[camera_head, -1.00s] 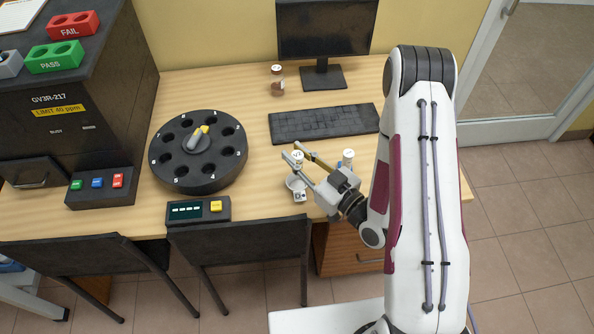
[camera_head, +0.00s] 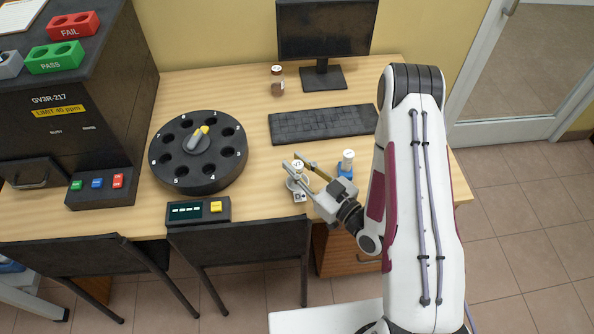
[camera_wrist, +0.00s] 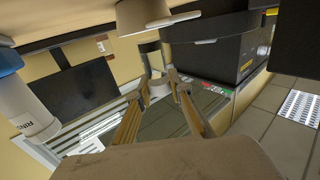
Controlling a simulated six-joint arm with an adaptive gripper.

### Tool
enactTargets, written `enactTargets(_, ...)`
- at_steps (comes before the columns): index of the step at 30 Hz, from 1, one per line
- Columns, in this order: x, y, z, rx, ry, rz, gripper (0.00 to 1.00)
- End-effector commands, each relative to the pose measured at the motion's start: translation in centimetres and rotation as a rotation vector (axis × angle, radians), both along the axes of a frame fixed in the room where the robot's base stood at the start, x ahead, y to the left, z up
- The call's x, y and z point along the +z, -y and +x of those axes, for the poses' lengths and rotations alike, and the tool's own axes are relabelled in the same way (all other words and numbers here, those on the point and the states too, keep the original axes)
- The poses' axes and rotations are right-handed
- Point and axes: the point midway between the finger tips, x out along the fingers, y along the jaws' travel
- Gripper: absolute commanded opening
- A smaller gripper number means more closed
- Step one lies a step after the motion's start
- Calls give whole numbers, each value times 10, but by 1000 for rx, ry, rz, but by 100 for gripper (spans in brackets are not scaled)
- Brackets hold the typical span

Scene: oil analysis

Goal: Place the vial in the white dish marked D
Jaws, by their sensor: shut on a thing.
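My gripper (camera_head: 300,165) is shut on a small white-capped vial (camera_head: 298,171), above or at the white dish (camera_head: 291,185) near the table's front edge. A small white tag (camera_head: 300,197) stands at the dish's front; its letter is too small to read. I cannot tell whether the vial touches the dish. In the wrist view, the two fingers (camera_wrist: 161,78) close around a pale thing (camera_wrist: 158,88), probably the vial, mostly hidden.
A white and blue bottle (camera_head: 347,164) stands just right of my gripper; it also shows in the wrist view (camera_wrist: 28,112). A black numbered carousel (camera_head: 185,178) is to the left. A keyboard (camera_head: 322,124) and brown jar (camera_head: 277,82) lie behind.

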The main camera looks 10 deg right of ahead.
Motion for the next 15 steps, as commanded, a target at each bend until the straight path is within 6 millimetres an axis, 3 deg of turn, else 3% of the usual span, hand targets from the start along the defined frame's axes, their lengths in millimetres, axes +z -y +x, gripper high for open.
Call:
enactTargets(7,-23,0,0,0,-1,0,0)
enactTargets(15,-31,0,0,0,1,1,0)
